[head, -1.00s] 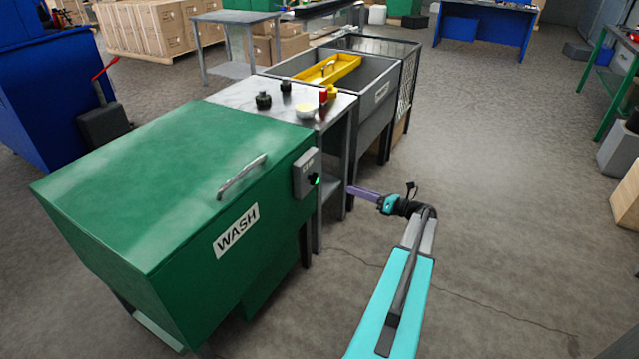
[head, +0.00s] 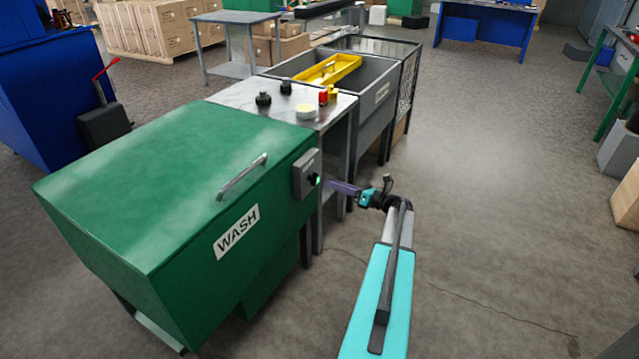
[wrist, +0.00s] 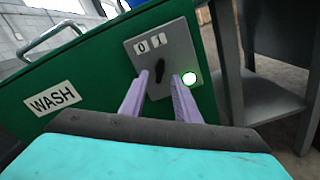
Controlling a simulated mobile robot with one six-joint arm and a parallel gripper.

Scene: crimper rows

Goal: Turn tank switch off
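The grey switch box (head: 304,174) is on the right end of the green WASH tank (head: 150,180). In the wrist view the switch box (wrist: 168,50) has "0" and "1" labels above a black knob (wrist: 159,71). A round light (wrist: 189,79) at the right of the knob glows green. My gripper (wrist: 158,80) is open, its two purple fingers reaching toward the box on either side of the knob. Whether they touch it I cannot tell. In the head view my gripper (head: 333,186) is just right of the box. The knob's exact setting is unclear.
The tank has a lid handle (head: 241,177) and a WASH label (head: 236,232). A grey-topped table (head: 235,93) with small black, red and yellow items stands behind it, then a grey basin (head: 372,95) with a yellow tray.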

